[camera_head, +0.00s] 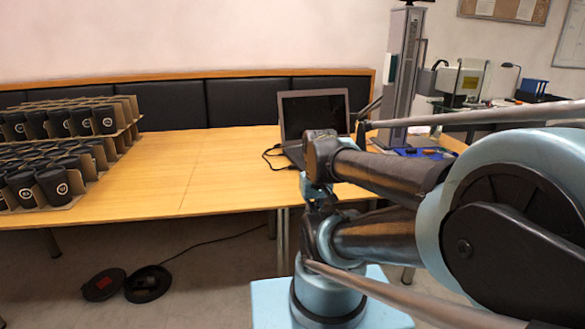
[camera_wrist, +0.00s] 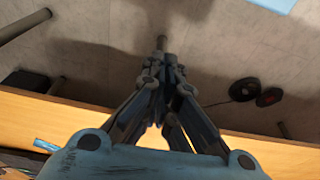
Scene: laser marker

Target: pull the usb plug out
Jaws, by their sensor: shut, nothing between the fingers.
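A dark open laptop (camera_head: 313,117) stands on the wooden table, partly hidden behind my arm. A black cable (camera_head: 270,154) runs to its left side. The usb plug itself is too small to make out there. In the wrist view my gripper (camera_wrist: 162,44) is shut and empty, its fingers together over the floor beyond the table edge. The laptop's side and the plug cannot be made out in the wrist view. My arm covers much of the right half of the head view.
The wooden table (camera_head: 150,180) has a wide clear area left of the laptop. Racks of black cups (camera_head: 58,123) stand at its left end. A grey laser column (camera_head: 403,60) rises behind my arm. Two round black objects (camera_head: 147,284) lie on the floor with a cord.

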